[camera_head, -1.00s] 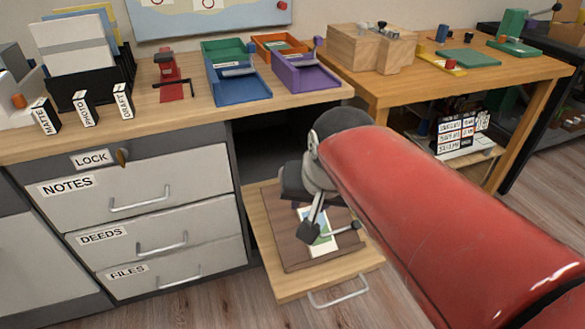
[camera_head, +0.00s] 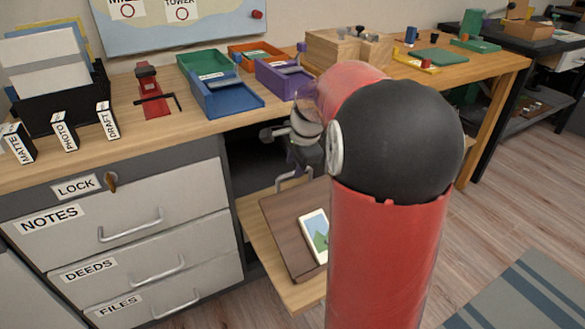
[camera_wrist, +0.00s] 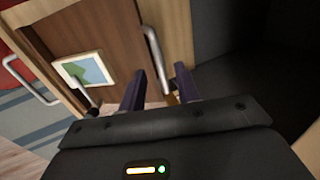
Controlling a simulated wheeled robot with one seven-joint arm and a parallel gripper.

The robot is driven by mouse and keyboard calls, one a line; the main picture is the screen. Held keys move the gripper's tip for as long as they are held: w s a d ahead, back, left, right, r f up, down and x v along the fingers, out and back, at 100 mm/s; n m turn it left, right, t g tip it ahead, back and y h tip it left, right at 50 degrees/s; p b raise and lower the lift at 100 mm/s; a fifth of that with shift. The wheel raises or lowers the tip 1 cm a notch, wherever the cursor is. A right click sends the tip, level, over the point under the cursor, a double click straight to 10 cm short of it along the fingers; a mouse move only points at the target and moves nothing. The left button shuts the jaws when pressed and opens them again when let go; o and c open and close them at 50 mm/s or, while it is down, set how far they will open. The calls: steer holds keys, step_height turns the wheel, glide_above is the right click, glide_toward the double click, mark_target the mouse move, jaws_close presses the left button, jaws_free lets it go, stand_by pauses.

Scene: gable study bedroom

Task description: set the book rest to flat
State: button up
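The book rest is a brown board (camera_head: 285,238) on the pulled-out wooden shelf, carrying a picture card (camera_head: 314,236). My arm hides its right part, and I cannot tell its exact tilt. In the wrist view the board (camera_wrist: 118,58) and card (camera_wrist: 86,71) are left of my gripper. A bent metal bar (camera_wrist: 155,50) stands beside the board, its lower end between my fingers in the picture. My gripper (camera_wrist: 160,88) is open, its dark fingers apart; contact with the bar is unclear. In the head view my gripper (camera_head: 300,165) is above the board's back edge, partly hidden.
The desk top (camera_head: 130,125) is close above, with a blue tray (camera_head: 228,98) and purple tray (camera_head: 283,78) near its edge. Drawers (camera_head: 130,215) stand left of the shelf. A dark recess (camera_head: 255,160) lies behind it. Open floor (camera_head: 480,230) is at right.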

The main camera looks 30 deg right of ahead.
steer(key=shift+x, duration=1.1)
jaws_close()
